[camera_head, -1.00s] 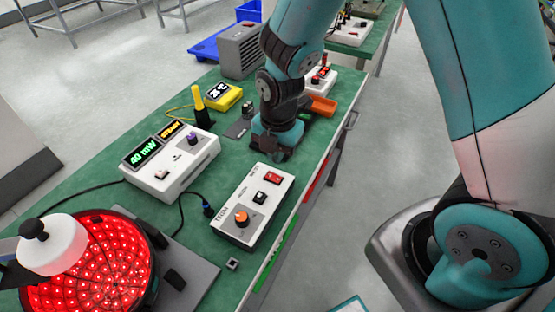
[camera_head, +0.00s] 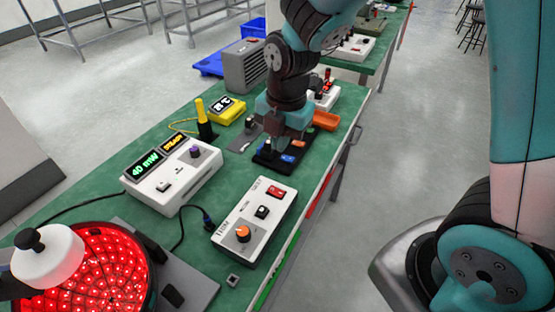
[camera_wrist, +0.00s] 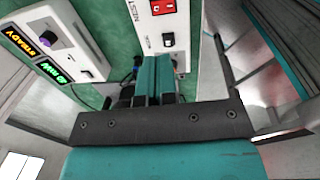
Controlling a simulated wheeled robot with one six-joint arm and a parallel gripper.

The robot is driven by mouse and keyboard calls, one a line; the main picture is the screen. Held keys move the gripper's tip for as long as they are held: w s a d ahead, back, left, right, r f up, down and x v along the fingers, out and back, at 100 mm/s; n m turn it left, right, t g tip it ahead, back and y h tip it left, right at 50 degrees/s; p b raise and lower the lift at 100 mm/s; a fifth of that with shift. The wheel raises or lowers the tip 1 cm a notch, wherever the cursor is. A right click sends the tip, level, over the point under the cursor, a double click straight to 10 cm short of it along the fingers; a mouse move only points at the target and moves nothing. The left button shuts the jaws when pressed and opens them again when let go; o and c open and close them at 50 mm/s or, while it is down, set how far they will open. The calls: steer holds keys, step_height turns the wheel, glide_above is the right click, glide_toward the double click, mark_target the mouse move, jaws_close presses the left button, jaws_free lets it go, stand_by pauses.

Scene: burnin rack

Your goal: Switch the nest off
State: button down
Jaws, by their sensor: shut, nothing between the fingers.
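The white control box (camera_head: 256,222) stands on the green bench and carries a red rocker switch (camera_head: 274,192), a black switch on a white base (camera_head: 262,212) and an orange knob (camera_head: 243,234). In the wrist view its NEST lettering shows beside the red rocker (camera_wrist: 163,7), with the black switch (camera_wrist: 168,40) nearer the fingers. My gripper (camera_head: 284,140) is shut and empty, beyond the far end of this box in the head view. In the wrist view its teal fingers (camera_wrist: 155,62) lie together, just below the black switch. The round nest (camera_head: 100,270) glows red under a white cap.
A white meter box (camera_head: 172,176) reading 40 mW and STEADY stands to the left. A black tray (camera_head: 268,162) with blue and orange pieces lies by my gripper. An orange bin (camera_head: 325,120), yellow meter (camera_head: 227,110) and grey unit (camera_head: 245,68) stand farther back.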

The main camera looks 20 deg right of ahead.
mark_target(273, 189)
stand_by(0.3)
steer(key=f, duration=0.4)
steer(key=w+f, duration=0.1)
steer(key=f, duration=0.4)
steer(key=a+f, duration=0.1)
steer(key=f, duration=0.4)
steer(key=shift+w, duration=0.2)
